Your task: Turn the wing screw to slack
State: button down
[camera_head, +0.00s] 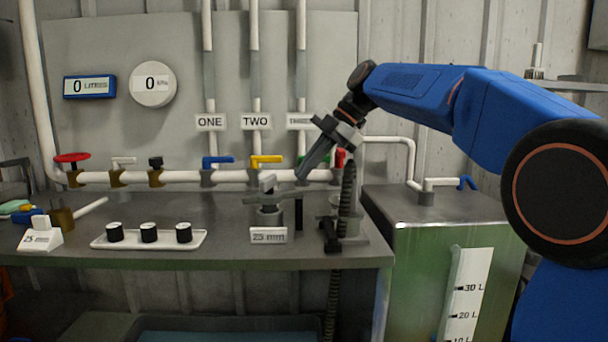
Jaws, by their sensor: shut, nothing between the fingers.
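My gripper (304,174) hangs above the right part of the bench, angled down and to the left, with its fingers together and empty. Below and left of it, apart from it, stands a small grey fixture (268,214) with a flat crossbar and an upright wing-like piece (267,183) on top. This piece looks like the wing screw, but it is too small to be sure. A label reading 25 mm (268,236) is in front of the fixture. My gripper hides part of the pipe and valves behind it.
A dark ribbed hose (347,200) rises from a black stand (331,238) right of the fixture. A white tray (160,243) with three black-sided cups lies left. Blue (218,160) and yellow (266,160) valve handles line the pipe behind. A green tank (425,270) stands right.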

jog(key=w+d+r, duration=0.1)
jog(key=d+r, duration=0.3)
jog(key=r, duration=0.1)
jog(key=shift+w+d+r, duration=0.15)
jog(key=shift+w+r, duration=0.1)
jog(key=shift+r, duration=0.15)
jog(key=c, duration=2.5)
grip_release()
jog(key=shift+d+r, duration=0.15)
jog(key=shift+r, duration=0.05)
jog(key=o, duration=0.5)
jog(key=shift+r, duration=0.15)
jog(key=shift+o, duration=1.2)
jog(key=shift+a, duration=0.25)
jog(key=n+t+h, duration=0.4)
jog(key=n+h, duration=0.2)
jog(key=h, duration=0.3)
send_near(268, 177)
jog(key=x, duration=0.8)
jog(key=shift+d+f, duration=0.1)
jog(key=shift+f, duration=0.3)
grip_shut()
